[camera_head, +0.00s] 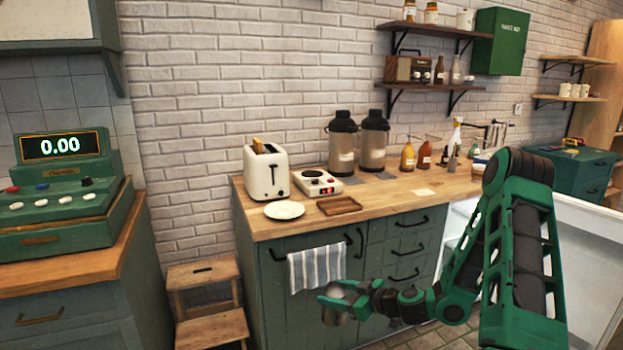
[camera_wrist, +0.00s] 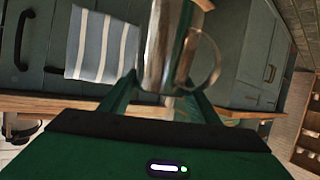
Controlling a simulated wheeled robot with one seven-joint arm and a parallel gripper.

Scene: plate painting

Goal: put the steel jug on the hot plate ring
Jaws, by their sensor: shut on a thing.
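The steel jug (camera_wrist: 163,45) is between the fingers of my gripper (camera_wrist: 160,92) in the wrist view, with its handle to the right. In the head view my gripper (camera_head: 336,299) holds the jug (camera_head: 335,317) in front of the green cabinet, below the counter top. The gripper is shut on the jug. The hot plate (camera_head: 318,182) is a small white unit with a dark ring on top and red controls on its front. It stands on the wooden counter, above and behind the jug in the picture. Its ring appears empty.
A white toaster (camera_head: 266,172), a white plate (camera_head: 284,210) and a wooden tray (camera_head: 339,205) surround the hot plate. Two large flasks (camera_head: 342,146) stand behind it. A striped towel (camera_head: 316,268) hangs on the cabinet front. A wooden step stool (camera_head: 206,305) stands at left.

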